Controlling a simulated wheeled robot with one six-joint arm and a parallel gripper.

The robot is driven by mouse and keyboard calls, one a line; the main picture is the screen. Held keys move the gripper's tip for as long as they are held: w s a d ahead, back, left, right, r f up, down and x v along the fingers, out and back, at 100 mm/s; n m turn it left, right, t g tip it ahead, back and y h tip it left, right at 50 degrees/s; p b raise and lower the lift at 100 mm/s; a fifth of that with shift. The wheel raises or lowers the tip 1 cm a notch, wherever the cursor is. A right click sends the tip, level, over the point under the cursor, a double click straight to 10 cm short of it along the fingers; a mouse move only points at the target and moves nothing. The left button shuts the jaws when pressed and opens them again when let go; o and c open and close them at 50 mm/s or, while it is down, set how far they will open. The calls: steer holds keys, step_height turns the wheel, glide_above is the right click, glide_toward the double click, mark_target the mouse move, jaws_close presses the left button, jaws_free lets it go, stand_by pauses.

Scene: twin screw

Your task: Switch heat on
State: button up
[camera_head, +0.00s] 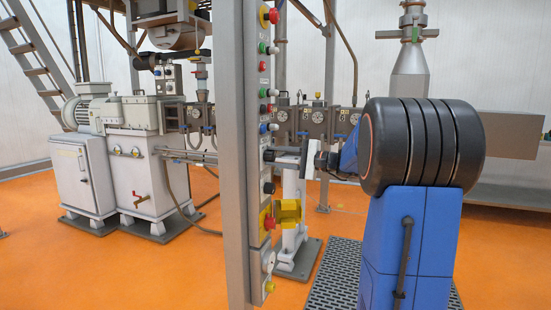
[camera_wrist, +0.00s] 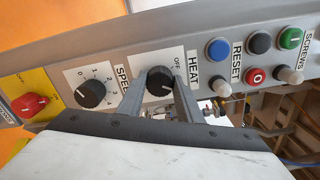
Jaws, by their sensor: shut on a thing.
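The heat switch is a round black knob (camera_wrist: 160,78) on a white plate marked OFF, beside the word HEAT in the wrist view. My gripper (camera_wrist: 159,88) is shut on this knob, one grey finger on each side. Which way the knob points is hard to make out. In the head view my gripper (camera_head: 286,157) reaches left to the control panel (camera_head: 265,115) on the post. There I cannot make out the heat knob clearly behind the fingers.
The speed knob (camera_wrist: 91,94) sits close beside the left finger. A blue button (camera_wrist: 217,49) and other buttons lie to the right. A red knob (camera_wrist: 30,104) on yellow is at the far left. The grey post (camera_head: 236,150) stands beside the panel.

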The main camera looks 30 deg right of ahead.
stand_by(0.3)
steer(key=o, duration=1)
steer(key=shift+o, duration=0.2)
steer(key=v, duration=1.7)
steer(key=shift+d, duration=0.2)
steer(key=shift+s+f, duration=0.1)
steer(key=shift+s, duration=0.05)
